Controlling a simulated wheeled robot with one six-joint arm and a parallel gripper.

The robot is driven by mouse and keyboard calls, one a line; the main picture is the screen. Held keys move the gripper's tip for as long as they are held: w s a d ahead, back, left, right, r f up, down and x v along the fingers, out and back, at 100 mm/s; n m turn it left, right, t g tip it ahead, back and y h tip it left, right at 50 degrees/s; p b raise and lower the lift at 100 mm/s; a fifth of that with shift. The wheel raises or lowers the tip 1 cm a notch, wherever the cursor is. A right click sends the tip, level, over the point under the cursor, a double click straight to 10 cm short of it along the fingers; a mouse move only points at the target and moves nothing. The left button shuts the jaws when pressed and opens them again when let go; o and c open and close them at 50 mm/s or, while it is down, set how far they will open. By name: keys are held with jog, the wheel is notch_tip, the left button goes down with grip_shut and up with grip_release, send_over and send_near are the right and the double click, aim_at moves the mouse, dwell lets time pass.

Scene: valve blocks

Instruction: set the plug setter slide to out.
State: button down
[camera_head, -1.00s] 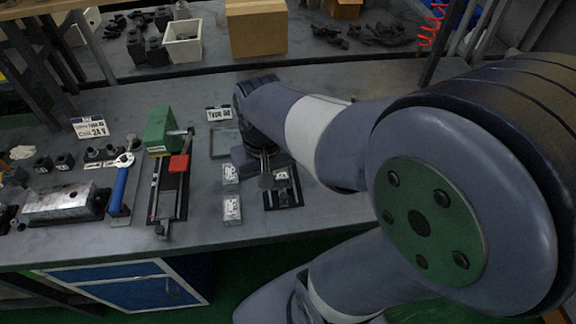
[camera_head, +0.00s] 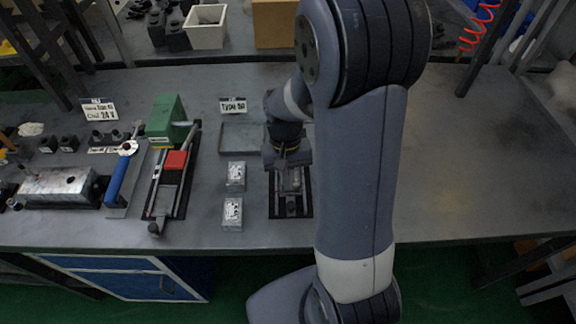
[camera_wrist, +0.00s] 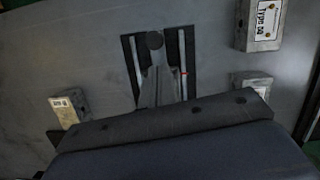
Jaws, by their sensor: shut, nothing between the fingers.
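A dark slide fixture (camera_head: 308,203) with two pale rails lies on the bench under my wrist. It is likely the plug setter, but no readable label names it. Its round dark knob (camera_wrist: 155,40) is at the front end, and a small red mark (camera_wrist: 184,73) shows by one rail. My gripper (camera_head: 291,178) is shut and empty, over the middle of the fixture and behind the knob. In the wrist view a grey tapered shape runs between the rails towards the knob; whether the fingertips touch the slide I cannot tell. The slide's far end is hidden by my wrist.
Two small metal blocks (camera_head: 235,176) (camera_head: 232,213) stand left of the fixture, and another block (camera_wrist: 65,108) is on its other side. Farther left are a green press (camera_head: 167,118) with a red block (camera_head: 176,160) and a blue-handled tool (camera_head: 117,180). The bench right of my arm is clear.

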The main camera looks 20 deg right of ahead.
aim_at(289, 200)
jog(key=shift+x, duration=1.6)
jog(key=shift+s+a, duration=0.3)
jog(key=shift+s, duration=0.7)
jog(key=shift+s+a, duration=0.35)
jog(key=shift+s, duration=0.7)
jog(key=shift+s+a, duration=0.3)
jog(key=shift+s, duration=0.7)
jog(key=p+v, duration=0.8)
jog(key=v, duration=0.2)
jog(key=shift+w, duration=0.2)
jog(key=shift+f, duration=0.1)
